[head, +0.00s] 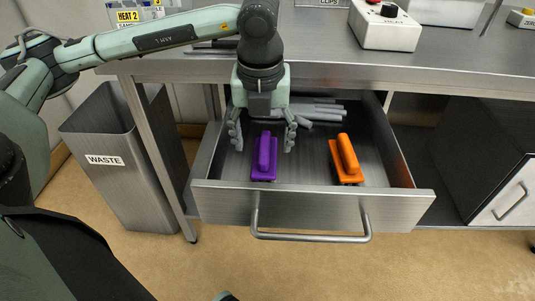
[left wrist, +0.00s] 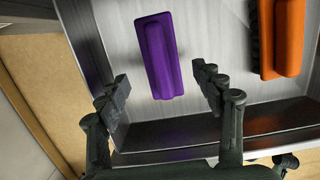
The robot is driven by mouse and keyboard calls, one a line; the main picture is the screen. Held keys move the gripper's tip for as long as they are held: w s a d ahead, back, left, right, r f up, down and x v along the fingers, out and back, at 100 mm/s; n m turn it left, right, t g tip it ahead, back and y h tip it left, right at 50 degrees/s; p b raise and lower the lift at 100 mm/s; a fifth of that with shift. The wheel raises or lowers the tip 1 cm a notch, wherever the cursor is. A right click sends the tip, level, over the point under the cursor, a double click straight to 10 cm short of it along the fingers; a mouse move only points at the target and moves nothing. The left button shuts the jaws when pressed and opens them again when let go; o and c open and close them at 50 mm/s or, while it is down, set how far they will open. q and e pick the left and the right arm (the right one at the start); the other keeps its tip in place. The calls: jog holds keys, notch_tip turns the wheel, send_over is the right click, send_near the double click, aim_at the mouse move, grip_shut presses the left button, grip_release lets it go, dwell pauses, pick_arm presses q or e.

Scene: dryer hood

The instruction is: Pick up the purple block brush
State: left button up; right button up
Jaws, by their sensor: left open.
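The purple block brush (head: 265,158) lies in the open metal drawer (head: 320,205), left of an orange block brush (head: 345,158). My left gripper (head: 262,146) is open and points down over the drawer, just behind and above the purple brush in the head view. In the left wrist view the purple brush (left wrist: 159,56) lies between and beyond the open fingers (left wrist: 163,92), with no finger seen touching it. The orange brush (left wrist: 282,38) is to the right there. My right gripper is not in view.
Several grey tools (head: 318,113) lie at the drawer's back. The counter (head: 330,68) overhangs behind it. A waste bin (head: 125,165) stands left. The drawer's front wall and handle (head: 312,237) bound the space; bare drawer floor lies between the brushes.

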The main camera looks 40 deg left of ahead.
aim_at(265, 146)
pick_arm(q)
jog(key=f, duration=0.1)
jog(key=w+f, duration=0.1)
jog(key=f, duration=0.3)
jog(key=shift+w+a+p, duration=0.15)
jog(key=shift+a+p, duration=0.15)
jog(key=shift+c, duration=0.4)
jog(key=c, duration=1.2)
